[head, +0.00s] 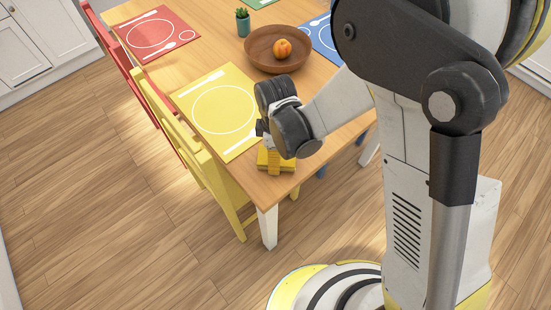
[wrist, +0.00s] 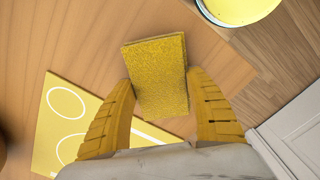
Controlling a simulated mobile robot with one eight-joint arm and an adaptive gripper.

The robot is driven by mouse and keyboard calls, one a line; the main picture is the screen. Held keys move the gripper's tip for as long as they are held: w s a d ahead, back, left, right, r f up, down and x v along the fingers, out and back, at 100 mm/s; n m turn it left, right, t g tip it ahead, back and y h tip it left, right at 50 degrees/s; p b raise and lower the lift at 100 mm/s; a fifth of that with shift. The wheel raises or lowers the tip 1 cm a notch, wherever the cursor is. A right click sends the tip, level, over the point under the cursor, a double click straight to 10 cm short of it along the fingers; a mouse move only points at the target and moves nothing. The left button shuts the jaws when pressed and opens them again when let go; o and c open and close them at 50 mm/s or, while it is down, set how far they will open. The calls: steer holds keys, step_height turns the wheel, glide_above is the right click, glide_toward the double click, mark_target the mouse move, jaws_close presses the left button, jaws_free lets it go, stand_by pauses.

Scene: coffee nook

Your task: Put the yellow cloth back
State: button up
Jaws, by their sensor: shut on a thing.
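The yellow cloth (wrist: 158,62) is a thick, folded, rough-textured block in the wrist view. My gripper (wrist: 160,84) is shut on it, with one yellow finger on each side of its near part. In the head view the cloth (head: 262,157) shows below my wrist at the near corner of the wooden table (head: 285,183), partly hidden by my gripper (head: 274,162). I cannot tell whether the cloth touches the table top.
A yellow placemat (head: 215,95) lies just beyond the cloth, with a yellow chair (head: 215,175) at its left. A wooden bowl (head: 262,62) with an orange fruit (head: 282,49), a red placemat (head: 150,33), a blue placemat (head: 322,40) and a small potted plant (head: 243,22) are farther back.

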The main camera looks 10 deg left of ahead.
steer(key=shift+f, duration=0.2)
steer(key=o, duration=1.1)
steer(key=shift+f, duration=0.15)
step_height(320, 180, up, 12)
steer(key=p, duration=0.5)
steer(key=shift+r+p, duration=0.2)
steer(key=shift+p, duration=0.15)
steer(key=s+d+r+m+t, duration=0.2)
steer(key=d+r+m+t, duration=0.1)
steer(key=d+r+m, duration=0.6)
steer(key=s+d+r+m+t, duration=0.3)
steer(key=d+r+m, duration=0.6)
steer(key=d, duration=0.8)
steer(key=shift+s+r+m+t, duration=0.15)
steer(key=shift+s+m+t, duration=0.2)
steer(key=shift+t, duration=0.25)
